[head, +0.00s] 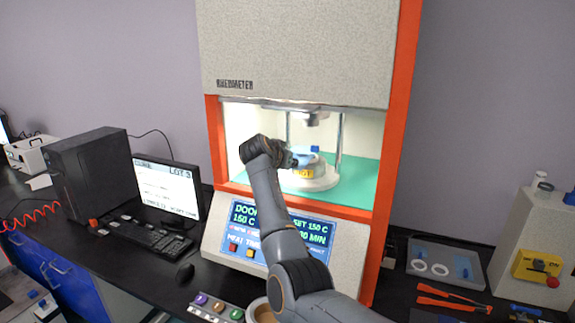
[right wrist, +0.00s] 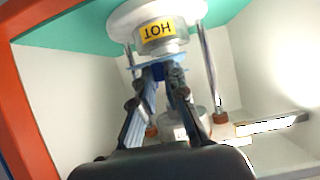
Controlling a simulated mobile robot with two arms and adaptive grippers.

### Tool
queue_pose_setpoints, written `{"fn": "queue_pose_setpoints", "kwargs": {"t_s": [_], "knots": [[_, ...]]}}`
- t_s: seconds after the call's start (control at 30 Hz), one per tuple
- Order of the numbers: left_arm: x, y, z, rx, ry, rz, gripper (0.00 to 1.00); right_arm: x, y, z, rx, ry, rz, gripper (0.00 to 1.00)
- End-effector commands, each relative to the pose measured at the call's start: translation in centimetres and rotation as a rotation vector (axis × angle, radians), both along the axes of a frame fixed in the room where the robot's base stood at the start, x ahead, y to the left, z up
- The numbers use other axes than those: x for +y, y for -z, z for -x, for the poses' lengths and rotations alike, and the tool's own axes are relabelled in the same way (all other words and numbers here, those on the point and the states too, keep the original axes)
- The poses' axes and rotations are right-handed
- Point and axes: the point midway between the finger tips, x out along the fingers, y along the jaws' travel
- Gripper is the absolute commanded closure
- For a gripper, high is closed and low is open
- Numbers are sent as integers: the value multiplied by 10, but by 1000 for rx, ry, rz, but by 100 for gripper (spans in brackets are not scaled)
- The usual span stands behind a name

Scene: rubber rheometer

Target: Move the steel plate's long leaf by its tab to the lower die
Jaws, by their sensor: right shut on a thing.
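The lower die (head: 318,184) is a pale round block with a yellow HOT label, standing inside the open rheometer chamber. In the right wrist view the die (right wrist: 180,14) appears upside down. My right gripper (right wrist: 168,80) is shut on the dark blue tab (right wrist: 175,75) of the light blue leaf (right wrist: 146,64). The leaf lies at the die's top face; I cannot tell whether it touches. In the head view my right gripper (head: 293,160) reaches into the chamber beside the die, partly hidden by my wrist. A blue piece (head: 315,149) shows above the die. My left gripper is out of view.
Metal posts (head: 339,135) stand around the die, and the upper die (head: 312,118) hangs above. The orange frame (head: 390,150) edges the opening. A grey tray (head: 447,283) with white rings lies on the bench at right. A monitor (head: 167,188) stands at left.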

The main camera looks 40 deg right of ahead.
Motion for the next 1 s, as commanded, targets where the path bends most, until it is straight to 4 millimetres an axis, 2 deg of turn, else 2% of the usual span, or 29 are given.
{"fn": "queue_pose_setpoints", "kwargs": {"t_s": [1.0], "knots": [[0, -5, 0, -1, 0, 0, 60, -53, -1, -32, 0, 1, 1, 100]]}}
